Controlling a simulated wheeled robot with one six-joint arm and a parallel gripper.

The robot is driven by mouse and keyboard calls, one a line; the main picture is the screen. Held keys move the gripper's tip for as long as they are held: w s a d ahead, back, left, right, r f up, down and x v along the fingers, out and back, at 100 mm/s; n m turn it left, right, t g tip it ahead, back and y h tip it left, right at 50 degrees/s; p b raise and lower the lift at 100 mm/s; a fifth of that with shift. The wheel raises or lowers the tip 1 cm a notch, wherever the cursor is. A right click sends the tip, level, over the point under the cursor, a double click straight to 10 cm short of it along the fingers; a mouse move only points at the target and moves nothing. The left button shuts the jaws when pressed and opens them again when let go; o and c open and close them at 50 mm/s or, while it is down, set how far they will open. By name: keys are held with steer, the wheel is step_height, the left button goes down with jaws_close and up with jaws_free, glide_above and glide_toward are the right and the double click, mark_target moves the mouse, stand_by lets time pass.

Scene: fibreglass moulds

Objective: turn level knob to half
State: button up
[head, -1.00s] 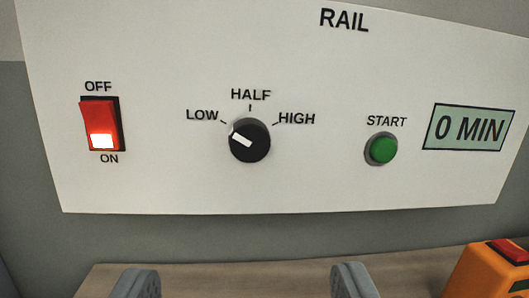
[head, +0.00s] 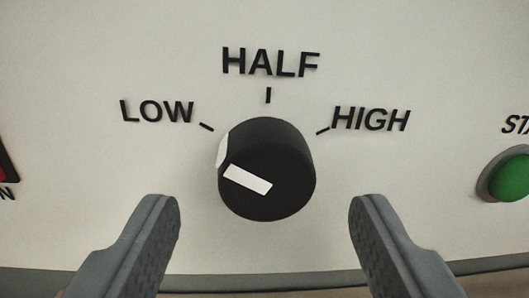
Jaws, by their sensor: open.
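The level knob (head: 267,170) is a round black dial with a white pointer stripe, in the middle of the head view. Its pointer is turned to the upper left, toward the LOW mark (head: 206,127). The HALF mark (head: 268,95) is straight above the knob, and the HIGH mark (head: 323,130) is at its upper right. My gripper (head: 264,205) is open, with one grey finger at the lower left of the knob and one at the lower right. Both fingers appear apart from the knob, with nothing between them in contact.
The white panel (head: 420,200) fills most of the view. The green start button (head: 510,178) is at the right edge. Part of the red switch (head: 5,160) shows at the left edge. The panel's lower edge runs along the bottom.

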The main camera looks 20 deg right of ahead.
mark_target(266, 172)
steer(key=shift+x, duration=1.15)
steer(key=c, duration=1)
steer(key=shift+o, duration=0.2)
steer(key=m, duration=0.5)
steer(key=shift+m, duration=0.3)
steer(key=m+y, duration=0.1)
steer(key=m, duration=0.4)
steer(key=shift+a+r, duration=0.1)
steer(key=shift+r, duration=0.05)
steer(key=shift+m, duration=0.5)
